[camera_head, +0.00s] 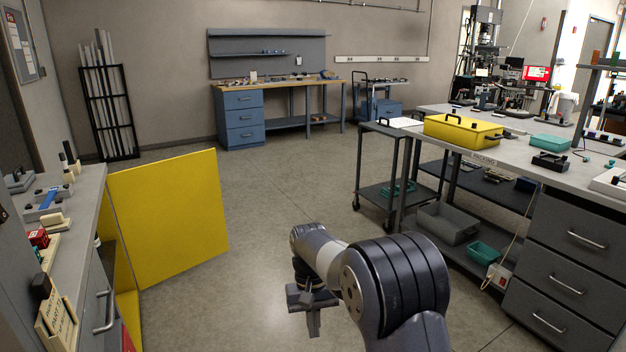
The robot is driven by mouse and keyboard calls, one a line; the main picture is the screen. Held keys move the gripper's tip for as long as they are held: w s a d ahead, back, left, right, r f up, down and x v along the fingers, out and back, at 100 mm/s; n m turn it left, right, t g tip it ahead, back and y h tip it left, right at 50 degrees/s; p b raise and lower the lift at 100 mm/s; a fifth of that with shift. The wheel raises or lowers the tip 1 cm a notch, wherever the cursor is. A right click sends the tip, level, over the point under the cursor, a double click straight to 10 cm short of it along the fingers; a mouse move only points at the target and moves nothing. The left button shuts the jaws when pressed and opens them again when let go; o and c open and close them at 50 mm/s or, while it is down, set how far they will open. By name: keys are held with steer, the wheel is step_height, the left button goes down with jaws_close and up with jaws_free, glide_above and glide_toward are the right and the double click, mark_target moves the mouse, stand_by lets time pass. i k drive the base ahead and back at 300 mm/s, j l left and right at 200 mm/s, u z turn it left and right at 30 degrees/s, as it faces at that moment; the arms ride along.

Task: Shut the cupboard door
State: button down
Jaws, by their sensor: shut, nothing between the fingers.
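The cupboard door (170,212) is a flat yellow panel standing upright and wide open at the left. It juts out from the left bench into the aisle. Part of the yellow cupboard body (128,312) shows low beside it, mostly hidden by the bench front. My gripper (313,322) is shut and empty, pointing down over the floor at lower centre. It is to the right of the door and nearer to me, with a clear gap of floor between them. No handle shows on the visible door face.
The left grey bench (92,205) carries several small items and has a drawer handle (104,312). A dark trolley (385,190) and the packing bench (490,155) stand to the right. The floor (275,200) in the middle is clear.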

mark_target(170, 215)
steer(key=i+l+z, duration=0.15)
steer(key=z, duration=1.75)
steer(key=j+z, duration=0.1)
steer(key=z, duration=0.25)
steer(key=i+j+z, duration=0.1)
steer(key=z, duration=0.25)
steer(key=j+z, duration=0.15)
steer(key=z, duration=0.2)
steer(key=j+u, duration=0.5)
steer(key=j, duration=0.85)
steer(key=j+u, duration=0.2)
steer(key=j, duration=1.05)
steer(key=j+u, duration=0.15)
steer(key=j, duration=1.15)
steer(key=j+z, duration=0.2)
steer(key=j, duration=1.85)
steer(key=j+u, duration=0.3)
steer(key=i+j+u, duration=0.1)
steer(key=j+u, duration=0.3)
steer(key=u, duration=0.35)
steer(key=j+u, duration=0.1)
steer(key=u, duration=0.4)
steer(key=i+u, duration=0.1)
steer(key=u, duration=0.35)
steer(key=j+u, duration=0.1)
steer(key=u, duration=0.35)
steer(key=i+u, duration=0.1)
steer(key=u, duration=0.35)
steer(key=i+u, duration=0.1)
steer(key=u, duration=0.4)
